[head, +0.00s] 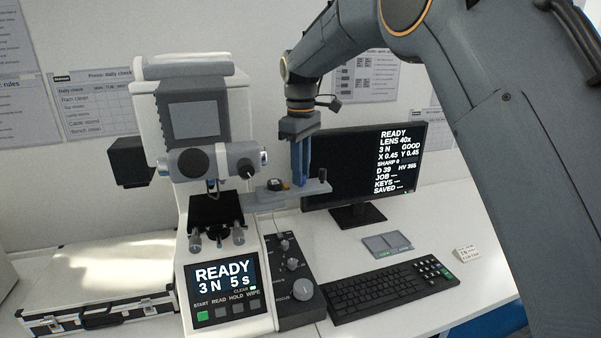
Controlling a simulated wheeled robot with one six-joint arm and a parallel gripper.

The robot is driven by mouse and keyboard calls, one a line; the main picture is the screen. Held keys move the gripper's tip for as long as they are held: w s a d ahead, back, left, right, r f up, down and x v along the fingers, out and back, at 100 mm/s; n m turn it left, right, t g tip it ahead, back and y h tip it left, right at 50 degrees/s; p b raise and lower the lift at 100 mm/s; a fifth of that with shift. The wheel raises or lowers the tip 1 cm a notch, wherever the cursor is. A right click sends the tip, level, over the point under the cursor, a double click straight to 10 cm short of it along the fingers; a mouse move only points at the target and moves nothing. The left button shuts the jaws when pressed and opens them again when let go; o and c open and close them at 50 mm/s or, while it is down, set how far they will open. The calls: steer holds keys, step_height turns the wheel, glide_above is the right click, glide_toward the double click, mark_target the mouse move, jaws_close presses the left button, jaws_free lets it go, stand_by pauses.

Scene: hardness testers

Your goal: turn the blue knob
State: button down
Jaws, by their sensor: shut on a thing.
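The hardness tester (152,83) is a white and grey machine with a lit front screen. A grey side bracket (265,199) sticks out to its right. My gripper (303,183) points straight down at the bracket. Its slim blue fingers are close together at the bracket, between a small black and yellow part (284,185) and an upright dark knob (322,175). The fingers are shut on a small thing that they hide. I cannot make out a blue knob apart from the blue fingers.
A monitor (345,190) stands right behind my gripper. A dark control panel with several grey knobs (302,291) lies below. A keyboard (375,293), a flat grey pad (386,244) and a small card (466,254) are on the white bench. A silver case (100,317) sits at left.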

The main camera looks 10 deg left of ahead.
steer(key=shift+n, duration=1.5)
steer(key=c, duration=1.6)
jaws_free()
steer(key=shift+o, duration=0.2)
steer(key=shift+r+b, duration=0.15)
steer(key=shift+b, duration=0.15)
step_height(320, 180, up, 8)
steer(key=shift+f+b, duration=0.2)
steer(key=shift+b, duration=1.05)
